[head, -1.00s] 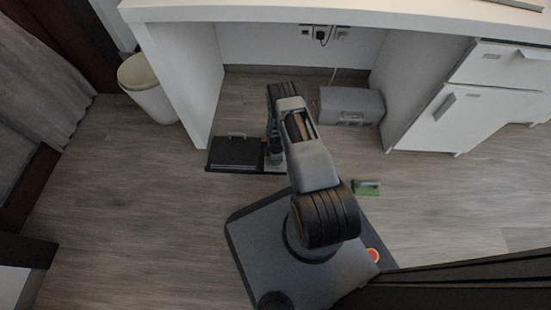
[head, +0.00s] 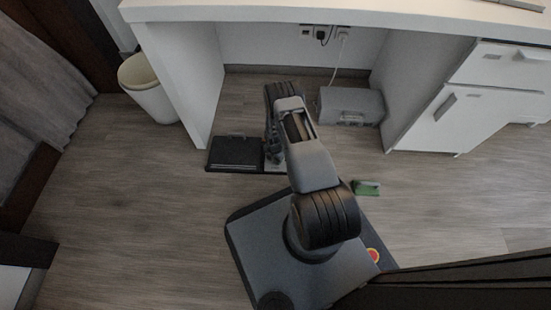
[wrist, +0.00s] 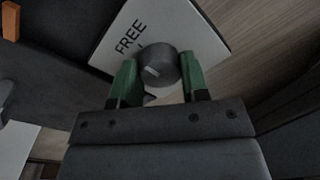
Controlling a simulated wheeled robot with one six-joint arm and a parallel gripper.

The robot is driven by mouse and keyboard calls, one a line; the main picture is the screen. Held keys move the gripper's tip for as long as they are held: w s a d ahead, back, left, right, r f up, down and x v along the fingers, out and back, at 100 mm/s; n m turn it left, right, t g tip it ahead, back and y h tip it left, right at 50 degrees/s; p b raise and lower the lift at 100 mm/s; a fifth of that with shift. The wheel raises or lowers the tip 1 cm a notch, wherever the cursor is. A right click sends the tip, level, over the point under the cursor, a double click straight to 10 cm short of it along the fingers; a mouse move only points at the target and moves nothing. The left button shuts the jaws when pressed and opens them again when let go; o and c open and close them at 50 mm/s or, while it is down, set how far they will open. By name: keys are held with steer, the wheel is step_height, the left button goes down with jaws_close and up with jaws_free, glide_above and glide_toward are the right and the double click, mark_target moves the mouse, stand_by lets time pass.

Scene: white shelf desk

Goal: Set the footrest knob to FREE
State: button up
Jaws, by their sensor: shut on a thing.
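The footrest (head: 235,152) is a flat dark pad on the floor under the desk, left of my arm. In the wrist view its pale plate (wrist: 195,28) carries the word FREE (wrist: 131,38) and a round grey knob (wrist: 160,60). A short pale mark shows on the left part of the knob's face; I cannot tell if it lines up exactly with FREE. My gripper (wrist: 158,66) is shut on the knob, one green finger on each side. In the head view my arm hides the knob.
A grey case (head: 350,104) sits under the desk at the right. A green block (head: 366,187) lies on the floor to the right of my arm. A white bin (head: 150,92) stands left of the desk's side panel. The floor in front of the drawers is clear.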

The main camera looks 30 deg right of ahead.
steer(key=shift+w+n, duration=0.25)
steer(key=shift+n, duration=0.25)
steer(key=o, duration=0.9)
steer(key=shift+s, duration=0.15)
steer(key=shift+o, duration=0.2)
steer(key=shift+r, duration=0.1)
step_height(320, 180, up, 14)
steer(key=p, duration=0.6)
steer(key=shift+w+a+f, duration=0.15)
steer(key=shift+w+f, duration=0.05)
steer(key=shift+w, duration=0.1)
